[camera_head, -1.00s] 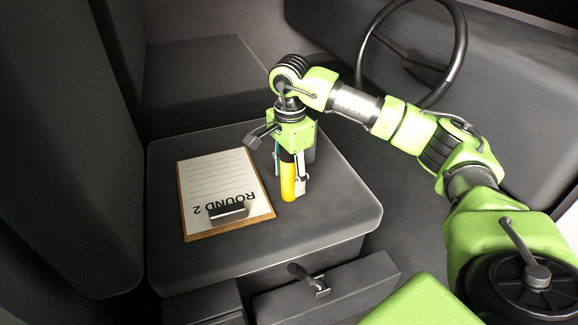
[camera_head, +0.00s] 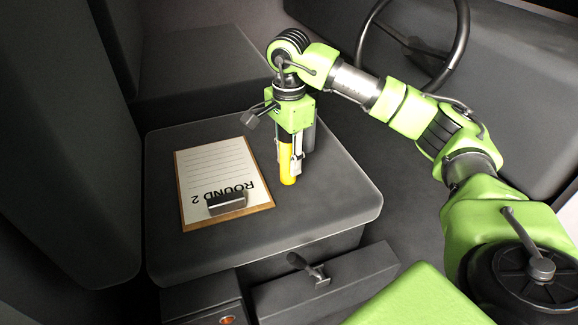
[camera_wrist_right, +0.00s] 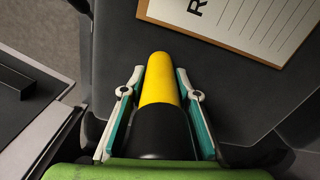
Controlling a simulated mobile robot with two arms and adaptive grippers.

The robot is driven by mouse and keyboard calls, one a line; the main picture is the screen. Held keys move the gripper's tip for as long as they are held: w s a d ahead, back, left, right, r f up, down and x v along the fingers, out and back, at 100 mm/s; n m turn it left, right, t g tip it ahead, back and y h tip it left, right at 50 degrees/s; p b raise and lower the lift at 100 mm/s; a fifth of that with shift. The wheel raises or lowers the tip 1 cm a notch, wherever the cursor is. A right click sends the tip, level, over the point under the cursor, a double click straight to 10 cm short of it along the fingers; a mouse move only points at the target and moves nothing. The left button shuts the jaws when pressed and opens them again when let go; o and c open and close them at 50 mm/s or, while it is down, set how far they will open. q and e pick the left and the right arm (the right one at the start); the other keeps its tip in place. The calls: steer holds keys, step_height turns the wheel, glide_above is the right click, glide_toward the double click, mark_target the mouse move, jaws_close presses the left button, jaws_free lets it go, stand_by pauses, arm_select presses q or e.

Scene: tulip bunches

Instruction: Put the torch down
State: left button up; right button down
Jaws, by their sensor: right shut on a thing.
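The torch (camera_head: 287,166) is yellow with a black part and is held upright, yellow end down. My right gripper (camera_head: 290,160) is shut on it. In the right wrist view the torch (camera_wrist_right: 161,80) lies between the two fingers of my right gripper (camera_wrist_right: 160,95), its black part nearest the palm. Its lower end is over the dark console top (camera_head: 330,205), just right of the clipboard; I cannot tell whether it touches the surface. My left gripper is not in view.
A clipboard (camera_head: 222,183) with a "ROUND 2" sheet lies on the console top; it also shows in the wrist view (camera_wrist_right: 245,22). A steering wheel (camera_head: 461,40) is at the back right. The console's front right is clear.

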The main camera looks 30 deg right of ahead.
arm_select(q)
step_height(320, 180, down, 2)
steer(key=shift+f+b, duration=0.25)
steer(key=shift+b, duration=0.65)
arm_select(e)
steer(key=s+a+r, duration=0.7)
steer(key=s+r, duration=0.4)
steer(key=s, duration=0.1)
steer(key=shift+a, duration=0.15)
steer(key=shift+s, duration=0.1)
